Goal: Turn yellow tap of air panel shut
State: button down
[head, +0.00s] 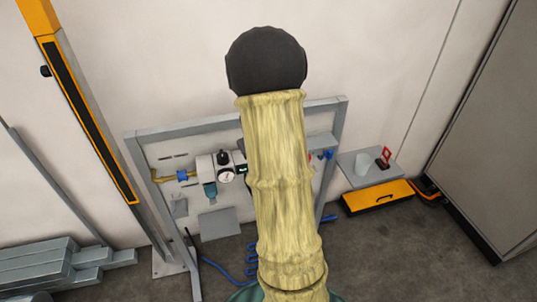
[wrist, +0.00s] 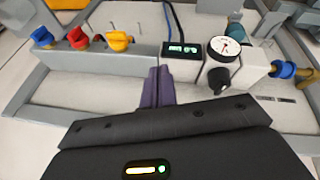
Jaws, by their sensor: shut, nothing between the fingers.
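The yellow tap (wrist: 119,40) sits on the grey manifold bar of the air panel, in the upper left of the wrist view. Its handle seems to lie roughly along the bar, but its exact angle is hard to tell. My gripper (wrist: 160,70) is shut and empty, its purple fingers close together just right of the yellow tap and apart from it. The air panel's grey frame (head: 190,127) stands against the wall in the head view. There my yellow-sleeved arm hides the yellow tap and my gripper.
Beside the yellow tap are a red tap (wrist: 77,38) and a blue tap (wrist: 42,37). A digital display (wrist: 182,49), a round gauge (wrist: 223,46) and a black knob (wrist: 219,79) lie right of the fingers. A grey shelf (head: 350,176) with a cup stands right of the panel.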

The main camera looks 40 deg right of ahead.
jog(key=shift+a+r, duration=0.3)
jog(key=shift+a, duration=0.2)
jog(key=shift+a+r, duration=0.25)
jog(key=shift+a, duration=0.25)
jog(key=s+a+r+y, duration=0.1)
jog(key=s+a, duration=0.6)
jog(key=a, duration=0.4)
jog(key=s+a+r+n+g+y, duration=0.1)
jog(key=s+a, duration=0.7)
jog(key=a, duration=0.3)
jog(key=shift+a+r+n+y, duration=0.2)
jog(key=shift+r+n+y, duration=0.1)
jog(key=shift+y, duration=0.1)
